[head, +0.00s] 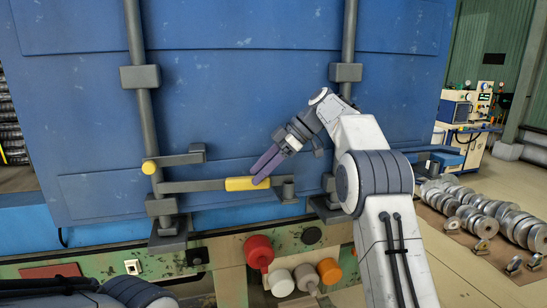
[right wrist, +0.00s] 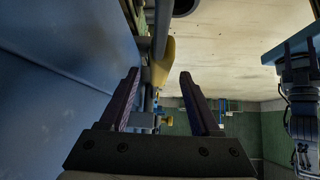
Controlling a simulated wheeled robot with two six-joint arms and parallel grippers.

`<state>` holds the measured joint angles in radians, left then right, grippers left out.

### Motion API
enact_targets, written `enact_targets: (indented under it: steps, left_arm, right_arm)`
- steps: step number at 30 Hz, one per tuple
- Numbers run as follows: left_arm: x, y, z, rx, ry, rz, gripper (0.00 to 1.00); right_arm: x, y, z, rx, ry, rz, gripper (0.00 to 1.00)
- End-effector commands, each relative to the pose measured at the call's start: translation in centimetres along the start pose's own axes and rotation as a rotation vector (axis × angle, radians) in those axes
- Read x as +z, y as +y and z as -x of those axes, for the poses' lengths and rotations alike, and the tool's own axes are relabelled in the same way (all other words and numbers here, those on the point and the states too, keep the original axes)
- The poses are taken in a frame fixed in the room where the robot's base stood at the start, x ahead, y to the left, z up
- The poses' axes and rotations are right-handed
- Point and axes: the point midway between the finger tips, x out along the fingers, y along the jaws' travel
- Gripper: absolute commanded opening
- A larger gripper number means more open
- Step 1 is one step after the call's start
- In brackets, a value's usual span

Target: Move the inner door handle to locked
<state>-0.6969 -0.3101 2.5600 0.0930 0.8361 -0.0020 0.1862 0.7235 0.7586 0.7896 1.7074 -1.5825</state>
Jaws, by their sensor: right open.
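A long grey handle bar (head: 195,186) with a yellow grip (head: 247,183) lies about level across the blue container door (head: 240,80). Its left end meets the left vertical lock rod (head: 136,45). Its yellow end lies beside a small grey catch (head: 288,189). My right gripper (head: 259,175) is open, its purple fingers reaching down-left to the yellow grip. In the right wrist view the grip (right wrist: 163,62) shows in the gap between the open fingertips (right wrist: 159,74), nearer the left finger. I cannot tell whether they touch. My left gripper is out of view.
A second lock rod (head: 348,30) stands behind my right arm. Red, white and orange knobs (head: 259,250) stick out below.

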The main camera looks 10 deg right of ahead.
Motion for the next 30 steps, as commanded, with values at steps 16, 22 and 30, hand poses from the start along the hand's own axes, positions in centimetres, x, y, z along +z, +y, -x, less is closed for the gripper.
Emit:
enact_targets:
  steps: [16,22,30]
  left_arm:
    - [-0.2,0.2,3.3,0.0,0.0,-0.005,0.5]
    - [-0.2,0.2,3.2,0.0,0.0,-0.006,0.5]
    - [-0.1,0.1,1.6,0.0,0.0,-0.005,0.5]
  right_arm:
    - [0.0,0.1,7.8,0.001,0.001,-0.003,0.64]
    - [0.1,0.0,7.8,0.0,0.001,-0.002,0.64]
    - [-0.2,-0.6,7.8,0.039,-0.025,0.003,0.0]
